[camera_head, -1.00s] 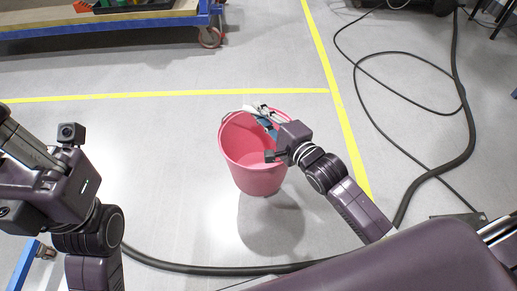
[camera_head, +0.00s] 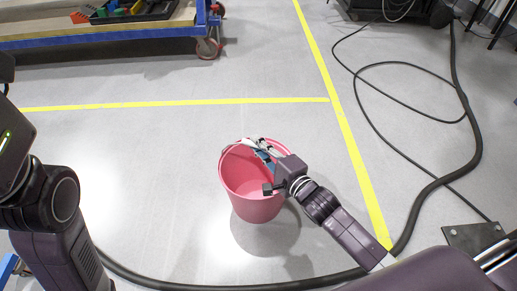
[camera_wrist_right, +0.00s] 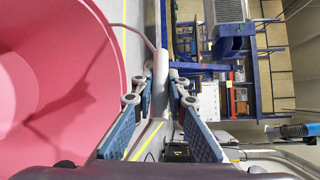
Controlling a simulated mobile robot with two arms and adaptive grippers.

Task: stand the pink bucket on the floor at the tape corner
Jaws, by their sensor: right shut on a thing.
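The pink bucket (camera_head: 252,205) hangs upright in the middle of the head view, its shadow on the floor just below and right of it. My right gripper (camera_head: 262,149) is at its far rim, shut on its handle; in the right wrist view the handle grip (camera_wrist_right: 160,78) lies between the fingers, with the pink bucket wall (camera_wrist_right: 60,80) filling the left. The tape corner (camera_head: 328,100), where two yellow lines meet, is beyond and right of the bucket. My left arm is at the left edge; its fingers are out of view.
A blue-framed cart (camera_head: 110,38) with a caster stands at the upper left. Black cables (camera_head: 462,140) loop over the floor at right, and a thick hose (camera_head: 210,285) crosses the near floor. The floor between bucket and tape is clear.

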